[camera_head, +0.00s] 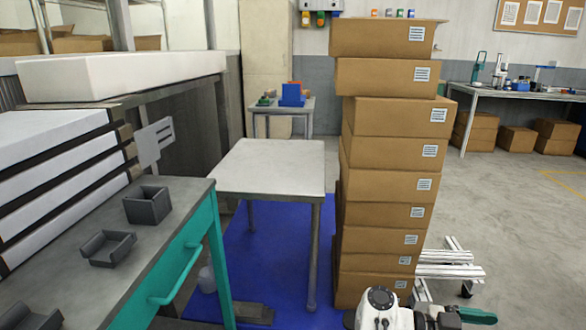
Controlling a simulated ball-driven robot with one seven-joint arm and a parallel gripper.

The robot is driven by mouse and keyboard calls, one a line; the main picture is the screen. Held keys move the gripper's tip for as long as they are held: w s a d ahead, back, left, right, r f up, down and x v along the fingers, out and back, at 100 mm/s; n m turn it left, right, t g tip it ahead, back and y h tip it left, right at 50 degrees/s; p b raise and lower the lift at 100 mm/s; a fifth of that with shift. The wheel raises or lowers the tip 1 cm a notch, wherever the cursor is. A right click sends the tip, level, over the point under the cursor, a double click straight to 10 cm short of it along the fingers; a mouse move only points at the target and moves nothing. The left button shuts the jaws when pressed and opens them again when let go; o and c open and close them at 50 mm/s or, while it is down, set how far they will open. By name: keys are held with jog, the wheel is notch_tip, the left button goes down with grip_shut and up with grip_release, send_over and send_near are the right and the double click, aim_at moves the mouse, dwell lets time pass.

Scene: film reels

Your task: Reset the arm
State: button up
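Part of my arm (380,304) shows at the bottom edge, right of centre, as a white rounded joint with dark parts. Beside it are dark and green pieces that may be my gripper (447,312). They are small and cut off by the frame, so I cannot tell whether it is open or shut. I see nothing clearly held there. The arm end is low, in front of the foot of a tall stack of brown cardboard boxes (392,176). I cannot tell whether it touches the boxes.
A grey table (270,166) stands on a blue mat (262,255), left of the boxes. A workbench (165,255) with dark grey trays (147,205) is at the left. A pale metal frame (450,264) lies right of the stack. Open grey floor (515,220) spreads at the right.

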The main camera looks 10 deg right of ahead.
jog(key=w+d+r+n+t+h, duration=0.2)
jog(key=w+r+n+t, duration=0.4)
jog(key=t, duration=0.6)
jog(key=w+d+r+n+t+h, duration=0.2)
jog(key=w+r+n+t, duration=0.2)
jog(key=r+n+t, duration=0.55)
jog(key=w+a+f+n+t+y, duration=0.5)
jog(key=n+t+y, duration=0.4)
jog(key=y, duration=0.5)
jog(key=s+a+f+n+g+y, duration=0.2)
jog(key=s+a+f+g+y, duration=0.15)
jog(key=f, duration=0.35)
jog(key=s+a+f+n+g+y, duration=0.1)
jog(key=s+a+f+g+y, duration=0.25)
jog(key=f, duration=0.35)
jog(key=s+a+f+m+g, duration=0.15)
jog(key=s+f+g, duration=0.35)
jog(key=s, duration=0.5)
jog(key=s+a+f+m+g, duration=0.1)
jog(key=s+a+f+g, duration=0.3)
jog(key=s, duration=0.6)
jog(key=s+a+f+m+g, duration=0.1)
jog(key=s+f+m+g, duration=0.1)
jog(key=s+f+g, duration=0.5)
notch_tip(320, 180, up, 21)
jog(key=s+t+p, duration=0.1)
jog(key=s+p, duration=0.1)
jog(key=p, duration=1.7)
jog(key=shift+s+d+h, duration=0.15)
jog(key=shift+h, duration=0.15)
